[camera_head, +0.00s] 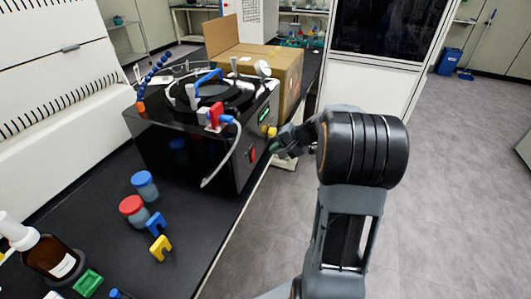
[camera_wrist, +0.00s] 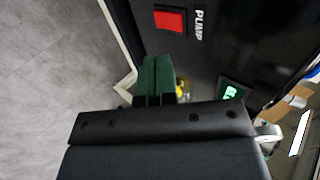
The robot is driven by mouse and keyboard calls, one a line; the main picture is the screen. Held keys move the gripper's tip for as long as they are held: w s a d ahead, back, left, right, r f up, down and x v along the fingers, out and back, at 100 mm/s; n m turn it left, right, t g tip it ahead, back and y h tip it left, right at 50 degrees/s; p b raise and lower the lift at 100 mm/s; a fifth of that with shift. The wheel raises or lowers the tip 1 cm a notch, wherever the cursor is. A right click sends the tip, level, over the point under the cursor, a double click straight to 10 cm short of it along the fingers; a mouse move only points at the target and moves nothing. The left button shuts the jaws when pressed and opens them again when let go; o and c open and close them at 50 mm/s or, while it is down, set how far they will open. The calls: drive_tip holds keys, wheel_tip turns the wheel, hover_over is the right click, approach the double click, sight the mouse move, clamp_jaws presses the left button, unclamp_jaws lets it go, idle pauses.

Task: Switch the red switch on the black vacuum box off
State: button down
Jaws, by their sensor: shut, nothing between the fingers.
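The black vacuum box (camera_head: 190,140) stands on the dark bench in the head view. Its red switch (camera_head: 252,155) is on the side panel facing my arm. In the wrist view the red switch (camera_wrist: 171,19) is at the top, beside the white word PUMP. I cannot tell which way its rocker is tilted. My gripper (camera_head: 274,148) is beside that panel, just right of the switch. Its green fingers (camera_wrist: 156,72) are shut and empty in the wrist view, below the switch and apart from it in the picture.
A yellow knob (camera_head: 270,131) and a green-lit display (camera_head: 264,115) are on the same panel, close to my gripper. A cardboard box (camera_head: 285,75) stands behind. Jars, coloured clips and a brown bottle (camera_head: 50,257) stand at the near left. The floor right of the bench is open.

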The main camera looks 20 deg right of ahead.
drive_tip(key=s+d+r, duration=0.2)
drive_tip(key=s+r, duration=0.1)
drive_tip(key=r, duration=0.3)
drive_tip(key=shift+d, duration=0.25)
idle(0.3)
drive_tip(key=s+a+f+g+h, duration=0.1)
drive_tip(key=s+f+g+h, duration=0.15)
drive_tip(key=s+f, duration=0.3)
drive_tip(key=s+a+r+n+h+p, duration=0.2)
drive_tip(key=s+a+r+n+h, duration=0.2)
drive_tip(key=s+a+n, duration=0.5)
drive_tip(key=s+a+g, duration=0.1)
drive_tip(key=s+a, duration=0.1)
drive_tip(key=a, duration=0.3)
drive_tip(key=shift+s+a+p, duration=0.3)
drive_tip(key=shift+s+a, duration=0.05)
drive_tip(key=shift+r, duration=0.1)
